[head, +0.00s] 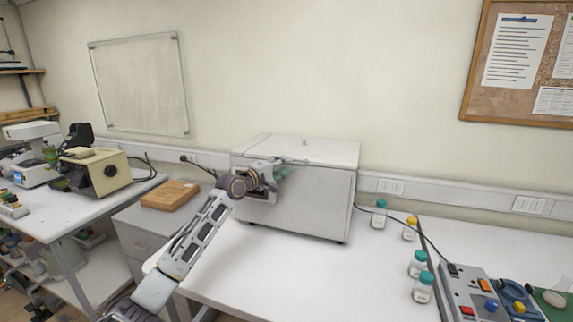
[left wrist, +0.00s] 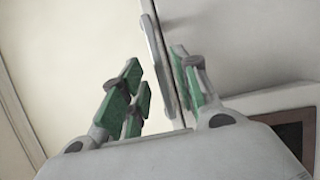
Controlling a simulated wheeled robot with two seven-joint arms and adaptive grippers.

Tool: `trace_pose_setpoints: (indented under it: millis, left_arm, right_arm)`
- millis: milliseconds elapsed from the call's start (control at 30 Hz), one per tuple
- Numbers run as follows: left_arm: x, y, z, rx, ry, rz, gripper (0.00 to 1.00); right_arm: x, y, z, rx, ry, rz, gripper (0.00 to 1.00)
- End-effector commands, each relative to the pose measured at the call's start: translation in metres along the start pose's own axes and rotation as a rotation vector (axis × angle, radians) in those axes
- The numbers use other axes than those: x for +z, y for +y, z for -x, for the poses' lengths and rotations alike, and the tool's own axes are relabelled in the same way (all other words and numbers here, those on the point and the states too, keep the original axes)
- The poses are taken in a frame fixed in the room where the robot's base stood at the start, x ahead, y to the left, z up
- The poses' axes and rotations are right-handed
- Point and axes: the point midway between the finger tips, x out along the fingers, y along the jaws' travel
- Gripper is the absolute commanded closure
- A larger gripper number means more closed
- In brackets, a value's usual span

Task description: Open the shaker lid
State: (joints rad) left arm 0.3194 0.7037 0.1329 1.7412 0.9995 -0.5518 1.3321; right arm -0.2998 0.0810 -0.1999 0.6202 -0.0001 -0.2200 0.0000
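The shaker (head: 310,190) is a large white box on the table, and its lid (head: 300,148) lies closed on top. My left gripper (head: 280,173) is at the upper front of the box, near the lid's front edge, and partly hides that area. In the left wrist view my left gripper (left wrist: 156,82) has its green-padded fingers apart. A thin pale plate, which looks like the lid's edge or handle (left wrist: 158,55), stands between them, closer to the right finger. I cannot tell whether that finger touches it. My right gripper is not in view.
Several small bottles with teal or yellow caps, one of them a teal-capped bottle (head: 378,214), stand right of the shaker. A control box (head: 480,295) is at the lower right. A wooden block (head: 170,195) lies left. The table front (head: 300,275) is clear.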

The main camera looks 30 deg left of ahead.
Motion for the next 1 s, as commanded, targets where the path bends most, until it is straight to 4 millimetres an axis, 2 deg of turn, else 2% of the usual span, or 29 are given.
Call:
trace_pose_setpoints:
  millis: [300, 700, 767, 967, 1000]
  left_arm:
    - [0.000, 0.001, -0.018, 0.000, 0.000, -0.001, 0.69]
    - [0.000, 0.000, -0.021, -0.001, 0.000, -0.001, 0.69]
    - [0.000, 0.000, -0.021, 0.000, 0.000, -0.001, 0.74]
    - [0.000, 0.000, -0.021, 0.000, 0.000, -0.001, 1.00]
    - [0.000, 0.000, -0.021, -0.001, 0.000, -0.001, 1.00]
  right_arm:
    - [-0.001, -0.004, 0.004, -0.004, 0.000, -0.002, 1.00]
    - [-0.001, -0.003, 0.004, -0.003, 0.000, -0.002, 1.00]
    - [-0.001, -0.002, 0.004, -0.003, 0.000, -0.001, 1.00]
    - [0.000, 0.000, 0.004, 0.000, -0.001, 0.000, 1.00]
    - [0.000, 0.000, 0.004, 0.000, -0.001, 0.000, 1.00]
